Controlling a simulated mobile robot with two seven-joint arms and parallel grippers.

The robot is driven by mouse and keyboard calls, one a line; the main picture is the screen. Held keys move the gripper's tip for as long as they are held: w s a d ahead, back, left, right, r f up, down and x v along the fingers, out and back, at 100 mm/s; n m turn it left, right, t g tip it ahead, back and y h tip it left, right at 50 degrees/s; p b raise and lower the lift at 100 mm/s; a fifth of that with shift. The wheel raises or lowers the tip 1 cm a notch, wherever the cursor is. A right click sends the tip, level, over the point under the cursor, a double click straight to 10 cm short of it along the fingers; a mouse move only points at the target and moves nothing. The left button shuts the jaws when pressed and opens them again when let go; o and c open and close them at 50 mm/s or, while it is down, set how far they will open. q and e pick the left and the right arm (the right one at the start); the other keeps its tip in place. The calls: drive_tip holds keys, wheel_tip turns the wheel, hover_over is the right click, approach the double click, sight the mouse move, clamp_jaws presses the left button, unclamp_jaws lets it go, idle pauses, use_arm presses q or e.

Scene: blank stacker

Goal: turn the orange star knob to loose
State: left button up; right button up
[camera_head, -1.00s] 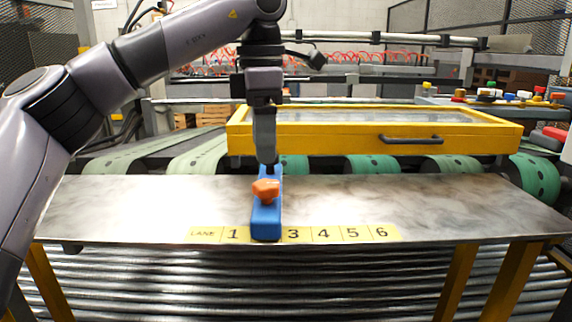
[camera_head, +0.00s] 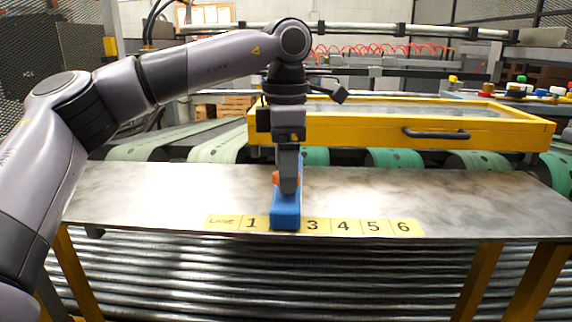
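The orange star knob (camera_head: 275,178) sits on top of a blue block (camera_head: 286,216) on the metal table. Only a small orange part of it shows, at the left of my fingers. My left gripper (camera_head: 288,190) points straight down at the knob, and its fingers cover most of it. I cannot tell whether the fingers are closed on the knob or only around or in front of it. My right gripper is not in view.
The metal table (camera_head: 160,195) has a yellow lane strip (camera_head: 344,226) along its front edge; the block covers the place between 1 and 3. A yellow frame with a dark handle (camera_head: 436,133) stands behind. The table is clear on both sides of the block.

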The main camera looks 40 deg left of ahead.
use_arm(q)
drive_tip(key=c, duration=0.9)
drive_tip(key=shift+n, duration=0.3)
drive_tip(key=n, duration=0.4)
drive_tip(key=n+p, duration=0.1)
drive_tip(key=n, duration=0.8)
drive_tip(key=shift+d+p, duration=0.1)
drive_tip(key=shift+p, duration=0.2)
drive_tip(key=n, duration=0.4)
drive_tip(key=shift+n, duration=0.3)
